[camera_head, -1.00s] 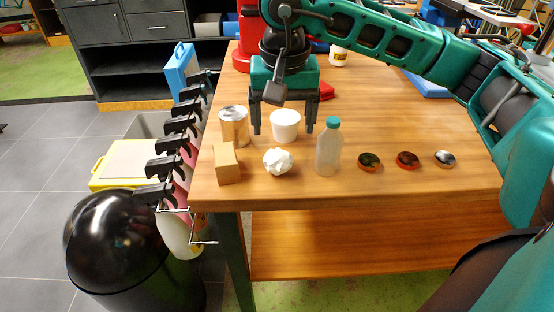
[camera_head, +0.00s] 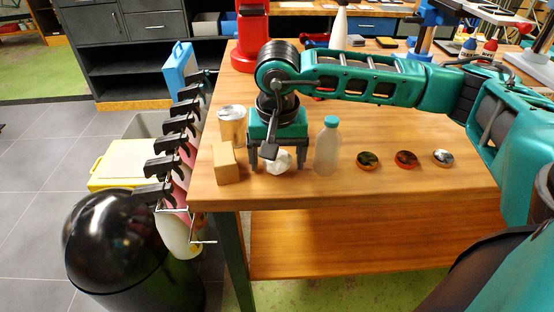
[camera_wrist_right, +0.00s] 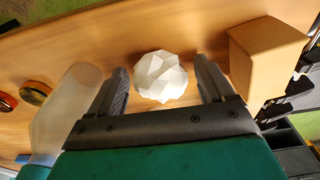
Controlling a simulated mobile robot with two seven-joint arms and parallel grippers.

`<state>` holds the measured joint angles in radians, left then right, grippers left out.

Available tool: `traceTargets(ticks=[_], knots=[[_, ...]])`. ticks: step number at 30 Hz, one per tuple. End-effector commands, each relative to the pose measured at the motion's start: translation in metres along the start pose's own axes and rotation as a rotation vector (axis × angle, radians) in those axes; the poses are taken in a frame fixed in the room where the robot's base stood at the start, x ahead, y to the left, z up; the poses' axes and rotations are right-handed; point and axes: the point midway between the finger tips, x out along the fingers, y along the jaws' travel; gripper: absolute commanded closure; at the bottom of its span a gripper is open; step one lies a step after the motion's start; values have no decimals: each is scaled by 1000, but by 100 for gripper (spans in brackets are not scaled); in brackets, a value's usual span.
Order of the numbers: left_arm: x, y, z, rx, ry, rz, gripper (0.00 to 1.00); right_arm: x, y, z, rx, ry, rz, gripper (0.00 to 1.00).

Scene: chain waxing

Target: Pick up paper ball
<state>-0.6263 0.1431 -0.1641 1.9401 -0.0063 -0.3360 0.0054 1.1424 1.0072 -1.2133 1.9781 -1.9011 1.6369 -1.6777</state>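The white crumpled paper ball (camera_head: 282,164) lies on the wooden table between the bottle and the cardboard box. My right gripper (camera_head: 276,166) is over it, pointing down, with its fingers apart on either side of the ball. In the right wrist view the paper ball (camera_wrist_right: 160,76) sits between the open fingertips (camera_wrist_right: 161,70), with a gap on both sides. Whether the fingertips reach the ball's height is hard to tell. My left gripper is not in view.
A translucent bottle (camera_head: 327,147) with a teal cap stands close right of the gripper. A small cardboard box (camera_head: 226,164) and a metal can (camera_head: 232,127) stand close left. Several round tins (camera_head: 406,159) lie farther right. The table's front edge is near.

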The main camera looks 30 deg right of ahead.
Motion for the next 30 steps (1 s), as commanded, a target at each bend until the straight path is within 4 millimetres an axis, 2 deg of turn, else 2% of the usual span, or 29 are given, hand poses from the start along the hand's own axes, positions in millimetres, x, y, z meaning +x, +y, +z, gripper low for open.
traceTargets(ticks=[2,18,26,30], knots=[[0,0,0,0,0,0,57,0,0,0,0,0,0,26],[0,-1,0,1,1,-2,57,-1,0,0,0,0,0,76],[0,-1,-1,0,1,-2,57,-2,0,0,0,1,-1,76],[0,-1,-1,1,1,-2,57,-11,-1,-2,1,3,-3,76]])
